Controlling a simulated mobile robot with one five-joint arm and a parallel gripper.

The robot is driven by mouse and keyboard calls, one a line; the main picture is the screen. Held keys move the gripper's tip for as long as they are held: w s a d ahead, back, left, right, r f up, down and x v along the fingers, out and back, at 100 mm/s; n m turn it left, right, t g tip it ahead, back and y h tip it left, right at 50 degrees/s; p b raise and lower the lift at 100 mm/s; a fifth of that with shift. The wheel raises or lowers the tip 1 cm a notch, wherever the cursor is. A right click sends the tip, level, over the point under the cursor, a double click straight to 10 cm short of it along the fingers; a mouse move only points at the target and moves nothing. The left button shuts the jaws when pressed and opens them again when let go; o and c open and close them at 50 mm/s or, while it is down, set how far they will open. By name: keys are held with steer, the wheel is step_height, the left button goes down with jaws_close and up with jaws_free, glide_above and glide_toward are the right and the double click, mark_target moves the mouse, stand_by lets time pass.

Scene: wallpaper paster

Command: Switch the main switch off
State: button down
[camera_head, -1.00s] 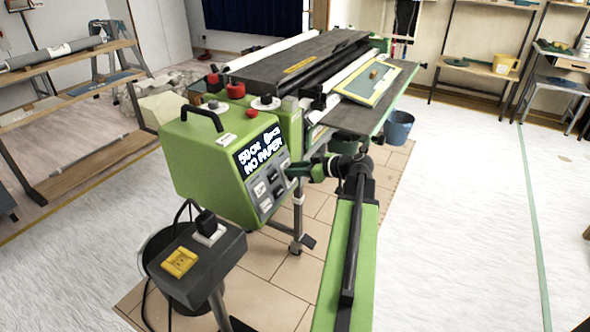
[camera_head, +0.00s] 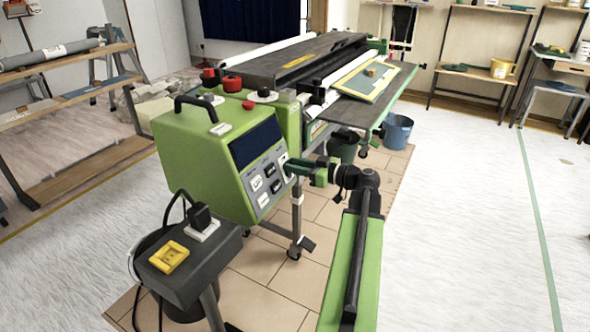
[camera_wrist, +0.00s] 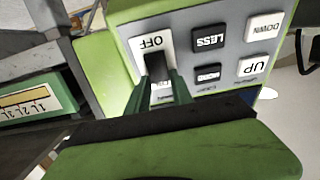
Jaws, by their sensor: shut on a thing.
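The main switch is a black lever (camera_wrist: 156,66) on a white plate (camera_wrist: 151,42) marked OFF, which reads upside down in the wrist view. The lever lies close below the OFF lettering there; the plate's other end is partly hidden between the fingers. My gripper (camera_wrist: 161,90) is shut on the lever, one green finger on each side. In the head view my gripper (camera_head: 290,168) touches the right side of the green control box's panel and hides most of the switch. The control box (camera_head: 195,165) has a display (camera_head: 256,141) that is dark.
LESS, DOWN and UP buttons (camera_wrist: 208,38) sit beside the switch. A dark post with a yellow socket (camera_head: 169,257) stands in front of the box. The pasting machine (camera_head: 300,60) extends behind it. The white floor (camera_head: 470,230) at right is clear.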

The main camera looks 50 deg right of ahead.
steer(key=c, duration=1.1)
jaws_free()
steer(key=p+v, duration=0.1)
steer(key=v, duration=1.6)
steer(key=shift+s+d+p, duration=0.1)
steer(key=shift+s+p, duration=0.15)
steer(key=shift+p, duration=0.1)
